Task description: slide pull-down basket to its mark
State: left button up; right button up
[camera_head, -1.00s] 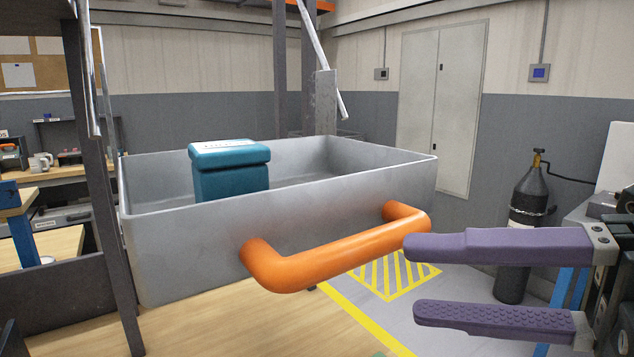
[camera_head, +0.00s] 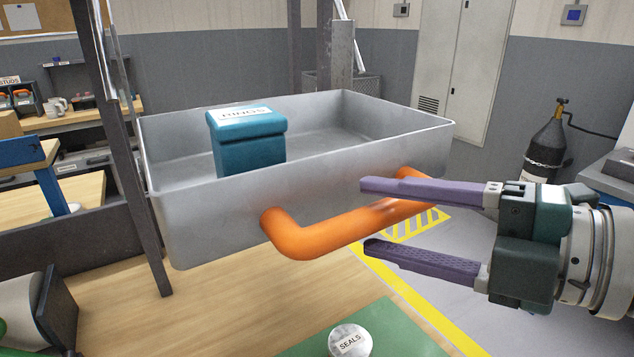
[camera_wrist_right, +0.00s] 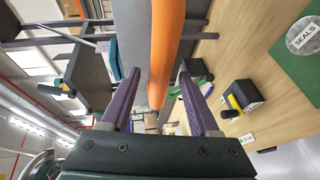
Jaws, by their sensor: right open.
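The pull-down basket (camera_head: 205,212) is a grey open tray hanging above the wooden bench, with an orange bar handle (camera_head: 330,238) along its front. A teal box with a white label (camera_head: 248,150) stands inside it. My right gripper (camera_head: 366,217) is open, its purple fingers reaching in from the right, one above and one below the handle. In the right wrist view the orange handle (camera_wrist_right: 166,50) runs between the two open fingers (camera_wrist_right: 158,85). Contact with the handle cannot be told. My left gripper is not in view. No mark for the basket can be made out.
A round tin labelled SEALS (camera_head: 350,341) sits on a green mat (camera_head: 400,335) below the basket. Dark uprights (camera_head: 125,160) stand at the left. A gas cylinder (camera_head: 545,145) and a hatched yellow floor area (camera_head: 415,225) lie beyond to the right.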

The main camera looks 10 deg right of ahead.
jog(key=shift+x, duration=1.05)
jog(key=shift+f, duration=0.1)
grip_shut()
dwell(0.6)
